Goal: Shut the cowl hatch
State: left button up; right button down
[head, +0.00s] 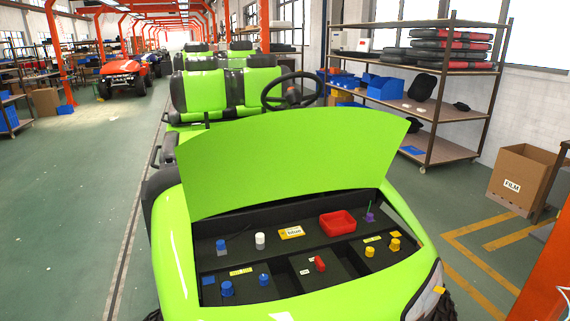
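The cowl hatch (290,155) is a large lime-green panel on the front of the green cart (172,245). It stands raised, tilted up, and its lower edge is at the back of the open compartment (210,262). The dark compartment lies uncovered in front of it, split by dividers. Inside are a red tray (337,223), a white cylinder (260,240), blue knobs (227,289), yellow knobs (370,251), a red part (320,264) and a yellow label block (291,232). Neither of my grippers shows in the head view.
A steering wheel (292,91) and green seats (205,90) are behind the hatch. A metal shelf (432,158) with blue bins and a cardboard box (521,177) stand at the right. An orange post (545,265) rises at the right edge. Floor at the left is clear.

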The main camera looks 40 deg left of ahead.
aim_at(280, 154)
jog(key=k+j+z, duration=0.15)
jog(key=k+j, duration=0.6)
jog(key=k+j+z, duration=0.2)
jog(key=k+j, duration=0.4)
jog(key=k, duration=0.15)
jog(key=j+z, duration=0.1)
jog(key=j, duration=0.35)
jog(key=k+j, duration=0.15)
jog(key=j, duration=0.25)
jog(key=k+j+z, duration=0.15)
jog(key=j, duration=0.75)
jog(key=k+j+z, duration=0.15)
jog(key=j, duration=0.25)
jog(key=i+j, duration=0.15)
jog(key=j, duration=0.45)
jog(key=i+j+z, duration=0.15)
jog(key=j, duration=0.5)
jog(key=i+j, duration=0.15)
jog(key=j, duration=0.45)
jog(key=i+j+z, duration=0.15)
jog(key=j, duration=0.5)
jog(key=i+j, duration=0.1)
jog(key=j, duration=0.55)
jog(key=i+j+z, duration=0.15)
jog(key=j, duration=0.5)
jog(key=k+l, duration=0.05)
